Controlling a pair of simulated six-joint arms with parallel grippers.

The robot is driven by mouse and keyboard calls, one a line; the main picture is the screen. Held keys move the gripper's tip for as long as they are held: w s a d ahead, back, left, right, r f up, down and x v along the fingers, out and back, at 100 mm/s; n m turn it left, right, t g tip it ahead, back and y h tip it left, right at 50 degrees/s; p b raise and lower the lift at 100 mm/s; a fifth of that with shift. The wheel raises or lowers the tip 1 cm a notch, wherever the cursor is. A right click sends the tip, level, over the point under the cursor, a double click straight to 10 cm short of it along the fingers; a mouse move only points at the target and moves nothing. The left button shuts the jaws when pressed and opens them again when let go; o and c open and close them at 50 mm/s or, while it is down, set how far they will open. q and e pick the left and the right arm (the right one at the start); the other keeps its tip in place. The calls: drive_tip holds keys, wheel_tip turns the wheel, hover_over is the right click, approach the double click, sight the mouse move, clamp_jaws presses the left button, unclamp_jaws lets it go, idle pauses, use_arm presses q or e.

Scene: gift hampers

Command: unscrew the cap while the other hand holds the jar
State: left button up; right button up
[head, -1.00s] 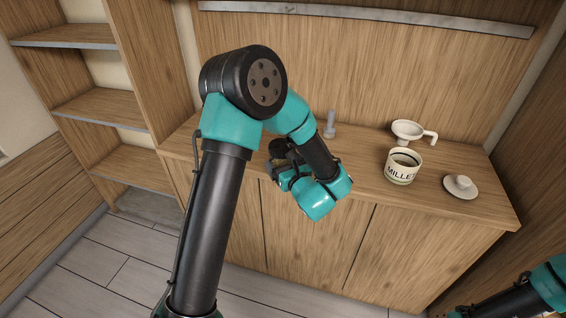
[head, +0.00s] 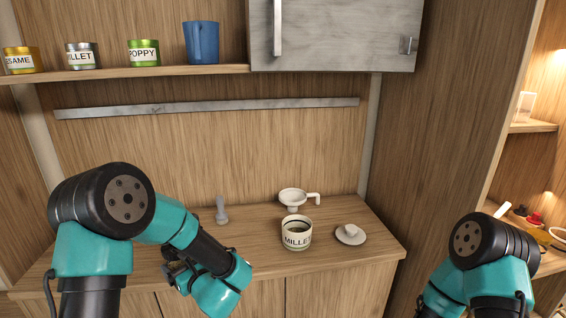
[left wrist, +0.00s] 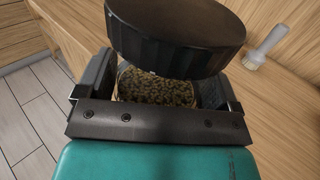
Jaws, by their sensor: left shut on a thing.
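My left gripper (head: 178,272) is low at the left, by the counter's front edge. In the left wrist view it is shut on a clear jar (left wrist: 155,88) of greenish-brown grains, one finger on each side. A wide black ribbed cap (left wrist: 175,38) sits over the jar's top, and I cannot tell how tightly it is seated. In the head view the jar is mostly hidden behind my arm and gripper. My right arm comes in at the lower right with its elbow showing. Its gripper is outside the picture.
Labelled tins and a blue mug (head: 202,42) stand on the upper shelf (head: 170,71).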

use_arm(q)
drive_tip(key=w+d+m+t+h, duration=0.1)
drive_tip(key=w+h, duration=0.1)
drive_tip(key=w+d+m+t+h, duration=0.1)
drive_tip(key=w+m+t, duration=0.1)
drive_tip(key=w, duration=0.1)
drive_tip(key=w+d+f+m+t+h, duration=0.1)
drive_tip(key=w+d+t+h, duration=0.1)
drive_tip(key=shift+w+m+h, duration=0.25)
drive_tip(key=shift+m+h, duration=0.05)
drive_tip(key=shift+m, duration=0.1)
drive_tip(key=w+d+m+h, duration=0.1)
drive_tip(key=w+d+h, duration=0.1)
drive_tip(key=w+d+m+t+h, duration=0.1)
drive_tip(key=w+d+m+h, duration=0.1)
drive_tip(key=h, duration=0.1)
drive_tip(key=w+d+f+m+t+h, duration=0.1)
drive_tip(key=d+m+h, duration=0.1)
drive_tip(key=shift+w+d+h, duration=0.4)
drive_tip(key=shift+w+d+m+h, duration=0.2)
drive_tip(key=shift+d+m+h, duration=0.2)
drive_tip(key=shift+d+h, duration=0.1)
